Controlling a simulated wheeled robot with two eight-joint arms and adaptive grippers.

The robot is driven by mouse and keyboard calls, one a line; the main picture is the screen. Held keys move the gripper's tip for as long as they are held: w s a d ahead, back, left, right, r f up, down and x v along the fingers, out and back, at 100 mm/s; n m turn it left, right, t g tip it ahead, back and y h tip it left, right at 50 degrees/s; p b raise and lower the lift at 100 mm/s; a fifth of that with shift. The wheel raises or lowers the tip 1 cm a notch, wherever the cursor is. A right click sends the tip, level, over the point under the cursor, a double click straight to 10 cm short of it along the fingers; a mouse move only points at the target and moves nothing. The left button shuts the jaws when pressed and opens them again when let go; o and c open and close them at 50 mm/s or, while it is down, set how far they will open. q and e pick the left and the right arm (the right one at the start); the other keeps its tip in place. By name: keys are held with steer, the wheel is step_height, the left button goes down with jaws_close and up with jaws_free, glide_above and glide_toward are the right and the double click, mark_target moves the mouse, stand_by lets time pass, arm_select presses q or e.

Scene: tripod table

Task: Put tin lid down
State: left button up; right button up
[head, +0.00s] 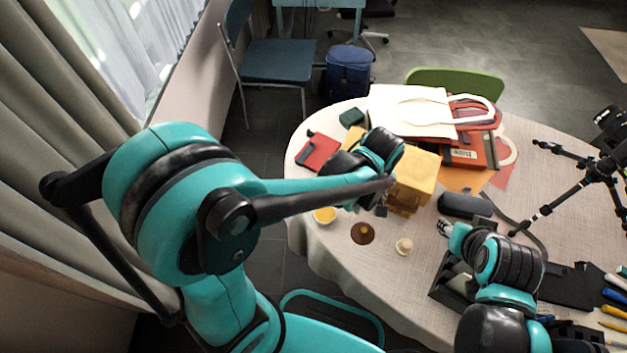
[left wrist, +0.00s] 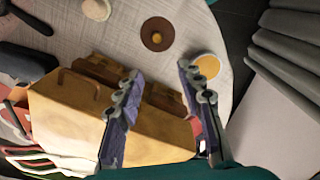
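A flat brown disc with an amber middle, apparently the tin lid (head: 362,234), lies on the table near its front left edge. It also shows at the top of the left wrist view (left wrist: 157,34). Beside it, nearer the edge, is a round open tin (head: 324,215) with a pale rim and yellow contents, also in the left wrist view (left wrist: 207,66). My left gripper (left wrist: 156,76) is open and empty above the table, by the tan box; in the head view its fingers are mostly hidden by the arm. My right gripper (head: 443,228) is over the table's front; its opening is unclear.
The tan box (head: 415,175) stands behind the lid. A cream round knob-like piece (head: 403,247) is right of the lid. A dark case (head: 465,205), black tray (head: 452,290) and tripod (head: 575,180) occupy the right. Bare cloth surrounds the lid.

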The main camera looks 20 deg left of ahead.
arm_select(q)
steer(key=s+a+r+m+t, duration=0.2)
steer(key=a+r, duration=0.3)
steer(key=a, duration=0.3)
steer(key=s+a+r+m+t, duration=0.3)
steer(key=a+r+m+t, duration=0.1)
steer(key=a, duration=0.4)
step_height(320, 180, up, 2)
steer(key=shift+s+a+r+m+t, duration=0.2)
steer(key=shift+s+m+t, duration=0.1)
steer(key=shift+m, duration=0.4)
